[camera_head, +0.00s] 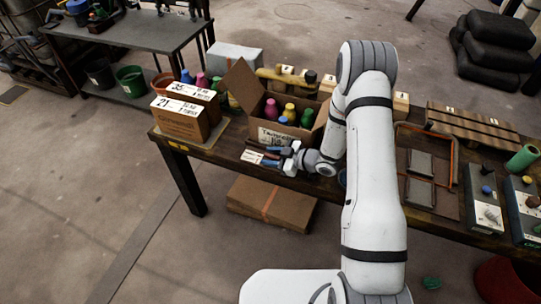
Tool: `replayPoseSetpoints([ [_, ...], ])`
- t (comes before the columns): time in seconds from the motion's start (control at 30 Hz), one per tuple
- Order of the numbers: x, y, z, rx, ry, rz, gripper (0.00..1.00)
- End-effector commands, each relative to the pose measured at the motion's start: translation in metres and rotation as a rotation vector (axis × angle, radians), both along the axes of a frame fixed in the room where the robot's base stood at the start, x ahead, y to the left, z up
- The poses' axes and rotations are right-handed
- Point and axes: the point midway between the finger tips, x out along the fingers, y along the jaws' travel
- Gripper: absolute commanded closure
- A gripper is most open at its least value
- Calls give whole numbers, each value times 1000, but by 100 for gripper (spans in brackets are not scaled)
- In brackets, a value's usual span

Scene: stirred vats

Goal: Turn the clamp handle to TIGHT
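I cannot pick out a clamp handle or a TIGHT mark for certain. A yellow bar (283,76) with a dark knob lies at the back of the wooden bench, behind the open box. Control boxes with knobs stand at the right end: a grey one (486,214) and a dark one (523,212). My gripper (290,160) is low over the front edge of the bench, before the open box, pointing left. Small blue and dark tools (268,153) lie at its tips. Its fingers are too small to tell whether they are open or shut, or touching the tools.
An open cardboard box (270,132) holds several coloured bottles. A slatted wooden rack (472,127) and an orange-framed panel (420,178) sit right of my arm. A flat carton (268,203) lies under the bench. The floor at left is clear.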

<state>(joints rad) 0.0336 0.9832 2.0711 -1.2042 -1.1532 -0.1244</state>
Motion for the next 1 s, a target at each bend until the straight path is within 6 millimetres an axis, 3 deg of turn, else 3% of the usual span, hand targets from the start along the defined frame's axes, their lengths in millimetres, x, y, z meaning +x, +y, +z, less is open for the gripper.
replayPoseSetpoints([
  [0.23,0,1,0,0,0,1,64],
  [0.67,0,2,0,0,0,2,99],
  [1.0,0,2,-1,0,-2,-19,100],
])
